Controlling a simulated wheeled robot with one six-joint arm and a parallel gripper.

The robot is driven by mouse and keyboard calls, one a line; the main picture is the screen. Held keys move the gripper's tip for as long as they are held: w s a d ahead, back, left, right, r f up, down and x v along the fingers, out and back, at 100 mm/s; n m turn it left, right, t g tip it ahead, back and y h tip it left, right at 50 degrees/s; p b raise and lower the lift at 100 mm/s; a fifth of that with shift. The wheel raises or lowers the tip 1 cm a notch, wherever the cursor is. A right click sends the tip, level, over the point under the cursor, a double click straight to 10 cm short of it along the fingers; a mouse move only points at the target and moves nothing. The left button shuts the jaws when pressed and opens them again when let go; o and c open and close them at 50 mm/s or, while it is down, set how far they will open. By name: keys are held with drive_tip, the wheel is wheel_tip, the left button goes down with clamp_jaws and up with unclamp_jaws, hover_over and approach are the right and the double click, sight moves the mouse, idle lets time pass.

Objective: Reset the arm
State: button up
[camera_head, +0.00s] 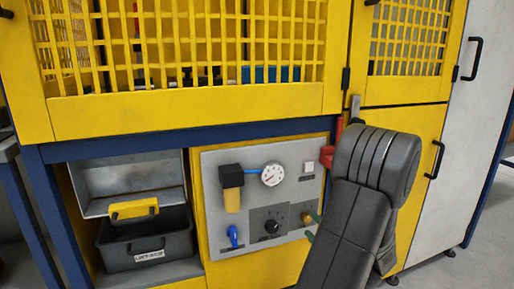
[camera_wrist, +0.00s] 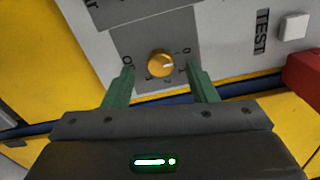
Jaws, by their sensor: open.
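My gripper (camera_wrist: 160,72) is open, with its two green fingers apart on either side of a round yellow knob (camera_wrist: 160,63) in the wrist view. I cannot tell whether the fingers touch the knob. In the head view the green fingertips of my gripper (camera_head: 313,226) show at the lower right of the grey control panel (camera_head: 215,165). The rest of the gripper is hidden behind my dark grey arm. The knob (camera_head: 306,207) shows in part there, beside the upper finger.
The panel carries a gauge (camera_head: 273,174), a black dial (camera_head: 271,226), a yellow-and-black filter (camera_head: 231,187) and a blue valve (camera_head: 233,236). A red part (camera_head: 327,157) stands close to my arm. A black toolbox (camera_head: 147,244) sits at lower left. Open floor shows at right.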

sight(307, 219)
drive_tip(key=x, duration=0.3)
drive_tip(key=shift+r, duration=0.2)
drive_tip(key=shift+r+m+p, duration=0.1)
drive_tip(key=shift+m+p, duration=0.6)
drive_tip(key=shift+p, duration=0.55)
drive_tip(key=m+p, duration=0.3)
drive_tip(key=p, duration=0.2)
drive_tip(key=m+p, duration=0.5)
drive_tip(key=p, duration=0.3)
drive_tip(key=shift+d+p, duration=0.1)
drive_tip(key=shift+p, duration=0.3)
drive_tip(key=m+p, duration=0.6)
drive_tip(key=p, duration=0.2)
drive_tip(key=shift+r+p, duration=0.1)
drive_tip(key=shift+p, duration=0.25)
drive_tip(key=shift+d+m+p, duration=0.1)
drive_tip(key=shift+m+p, duration=0.9)
drive_tip(key=shift+f+m, duration=0.2)
drive_tip(key=shift+m, duration=0.1)
